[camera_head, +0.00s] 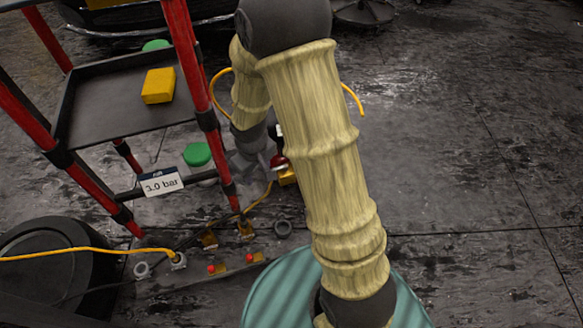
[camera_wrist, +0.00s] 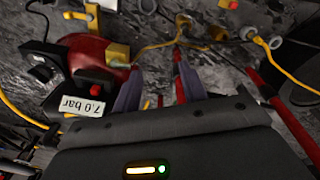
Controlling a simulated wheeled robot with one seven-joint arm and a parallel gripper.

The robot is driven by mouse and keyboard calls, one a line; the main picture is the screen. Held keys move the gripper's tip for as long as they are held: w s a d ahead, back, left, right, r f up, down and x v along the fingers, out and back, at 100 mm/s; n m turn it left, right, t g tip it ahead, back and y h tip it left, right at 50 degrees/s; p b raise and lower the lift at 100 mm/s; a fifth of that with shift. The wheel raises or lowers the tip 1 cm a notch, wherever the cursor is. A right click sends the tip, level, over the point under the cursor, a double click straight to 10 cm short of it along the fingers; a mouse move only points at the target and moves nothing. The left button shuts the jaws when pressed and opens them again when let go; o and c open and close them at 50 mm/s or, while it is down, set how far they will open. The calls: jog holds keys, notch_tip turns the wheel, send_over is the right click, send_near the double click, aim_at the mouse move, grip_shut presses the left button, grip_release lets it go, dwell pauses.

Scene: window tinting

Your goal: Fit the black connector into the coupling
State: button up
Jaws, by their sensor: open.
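My gripper (camera_wrist: 160,88) is open in the wrist view, its two dark fingers spread apart. I see nothing held between them; a red post and a bit of yellow show behind the gap. I cannot single out the black connector with certainty in either view. Brass fittings (camera_head: 245,229) stand at the foot of the red rack, with grey rings (camera_head: 283,228) nearby; which one is the coupling is unclear. Similar brass fittings (camera_wrist: 183,22) and a grey ring (camera_wrist: 247,33) show beyond the fingers in the wrist view.
The red-framed rack (camera_head: 180,60) carries a dark shelf with a yellow block (camera_head: 158,86). A yellow hose (camera_head: 70,252) ends at a grey fitting (camera_head: 178,260). A red rounded body (camera_wrist: 95,58) with a brass block is close left of my fingers. Floor at right is clear.

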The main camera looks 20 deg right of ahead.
jog(key=s+d+r+m+t, duration=0.1)
jog(key=s+d+r+m, duration=0.3)
jog(key=s+r, duration=0.6)
jog(key=shift+s+d+r+m, duration=0.15)
jog(key=shift+d+r+m, duration=0.25)
jog(key=shift+d+r, duration=0.6)
jog(key=shift+d+f, duration=0.15)
jog(key=shift+d, duration=0.05)
notch_tip(320, 180, up, 43)
jog(key=p, duration=4.3)
